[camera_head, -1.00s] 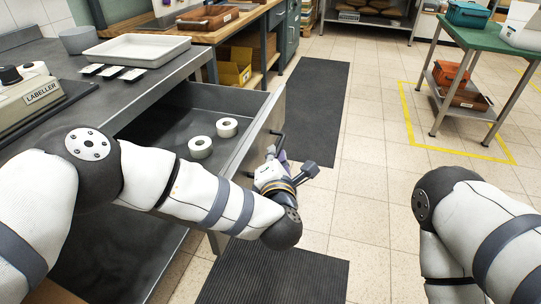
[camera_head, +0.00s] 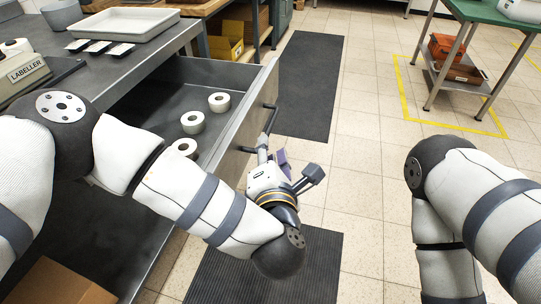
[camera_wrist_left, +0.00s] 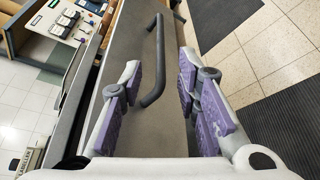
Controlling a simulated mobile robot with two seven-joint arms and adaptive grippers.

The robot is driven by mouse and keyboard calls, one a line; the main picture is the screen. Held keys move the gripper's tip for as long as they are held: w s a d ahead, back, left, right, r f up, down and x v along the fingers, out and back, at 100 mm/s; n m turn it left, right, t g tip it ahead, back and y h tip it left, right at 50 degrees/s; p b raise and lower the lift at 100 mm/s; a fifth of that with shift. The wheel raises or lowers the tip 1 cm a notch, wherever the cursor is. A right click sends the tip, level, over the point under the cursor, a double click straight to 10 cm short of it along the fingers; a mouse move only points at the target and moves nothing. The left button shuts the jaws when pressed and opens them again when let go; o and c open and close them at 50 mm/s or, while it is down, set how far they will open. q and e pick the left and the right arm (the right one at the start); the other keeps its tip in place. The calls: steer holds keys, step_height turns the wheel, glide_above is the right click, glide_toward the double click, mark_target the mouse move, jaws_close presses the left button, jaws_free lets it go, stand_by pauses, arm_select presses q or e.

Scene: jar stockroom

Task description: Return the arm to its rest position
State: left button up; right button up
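My left arm (camera_head: 190,195) reaches across in front of an open drawer (camera_head: 243,118) in the grey workbench. My left gripper (camera_head: 287,160) is open and empty, just outside the drawer front. In the left wrist view the gripper's purple-padded fingers (camera_wrist_left: 160,85) stand apart, with the dark drawer handle (camera_wrist_left: 154,70) ahead between them. The fingers are not closed on the handle; whether they touch it I cannot tell. The drawer handle also shows in the head view (camera_head: 269,125). My right arm (camera_head: 480,200) is bent at the right; its gripper is out of view.
White tape rolls (camera_head: 219,102) lie in the drawer. A pale tray (camera_head: 125,24) and a labeller (camera_head: 25,70) sit on the workbench (camera_head: 150,60). A green-topped trolley (camera_head: 480,12) stands far right. Dark mats (camera_head: 306,85) lie on the floor, which is clear between bench and trolley.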

arm_select(q)
steer(key=v, duration=0.2)
steer(key=shift+s+r, duration=0.1)
steer(key=shift+s, duration=0.15)
steer(key=s+a+f+m+g+h+p, duration=0.1)
steer(key=s+a+f+m+g+p, duration=0.1)
steer(key=s+a+f+m+g, duration=0.5)
steer(key=s+a+f+m+g+h+p, duration=0.1)
steer(key=s+a+f+m+g+h, duration=0.15)
steer(key=s+f+m, duration=0.85)
steer(key=s+a+r+m+g+y+p, duration=0.1)
steer(key=s+a+m+g+y, duration=0.1)
steer(key=s+a, duration=0.6)
steer(key=s+a+m+g+y+p, duration=0.1)
steer(key=s+a+g, duration=0.5)
steer(key=s, duration=0.8)
steer(key=a+m+y, duration=0.1)
steer(key=a+m, duration=0.1)
steer(key=shift+s+r+m+g, duration=0.35)
steer(key=shift+r+m, duration=0.05)
arm_select(e)
steer(key=w+r+t, duration=0.2)
steer(key=w+r, duration=0.3)
steer(key=r, duration=0.1)
steer(key=shift+w, duration=0.35)
